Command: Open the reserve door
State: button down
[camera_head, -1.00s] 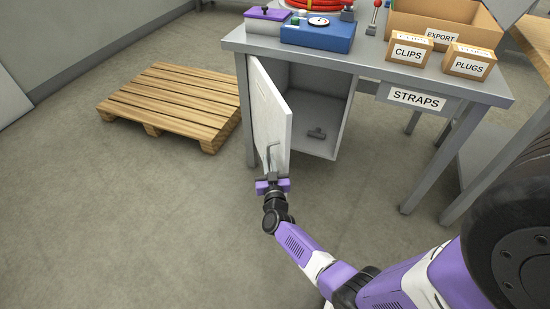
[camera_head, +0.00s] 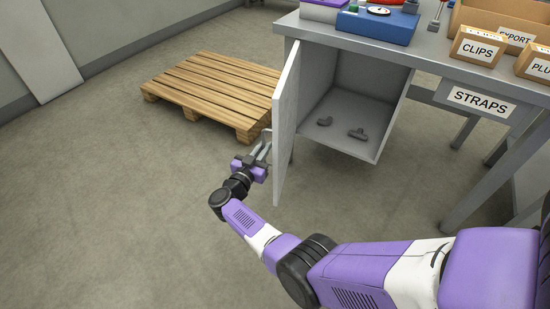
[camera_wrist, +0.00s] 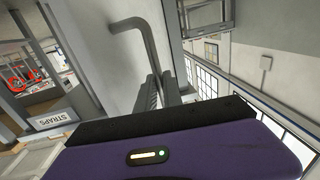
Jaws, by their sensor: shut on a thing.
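The reserve door (camera_head: 287,130) is the white panel hinged at the left of the cabinet (camera_head: 390,106) under the workbench. It stands wide open, and the inside of the cabinet shows. My gripper (camera_head: 262,152) is at the outer face of the door, on its left side, shut on the door's bar handle (camera_head: 268,137). In the wrist view the grey handle (camera_wrist: 140,28) rises from between the fingers (camera_wrist: 160,90) and bends toward the white door panel (camera_wrist: 112,50). The exact grip on the handle is partly hidden by the fingers.
A wooden pallet (camera_head: 215,88) lies on the floor behind the door. The workbench (camera_head: 440,50) carries boxes. Floor at the left front is clear.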

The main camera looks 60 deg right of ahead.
jog(key=w+a+m+g+b, duration=0.1)
jog(key=w+m+g+b, duration=0.1)
jog(key=w+b, duration=0.4)
jog(key=shift+g+b, duration=0.5)
jog(key=shift+b, duration=0.35)
jog(key=shift+w+r, duration=0.1)
jog(key=c, duration=1.8)
grip_release()
jog(key=shift+o, duration=0.2)
jog(key=shift+a, duration=0.1)
jog(key=a+p, duration=0.1)
jog(key=a, duration=0.6)
jog(key=shift+a, duration=0.3)
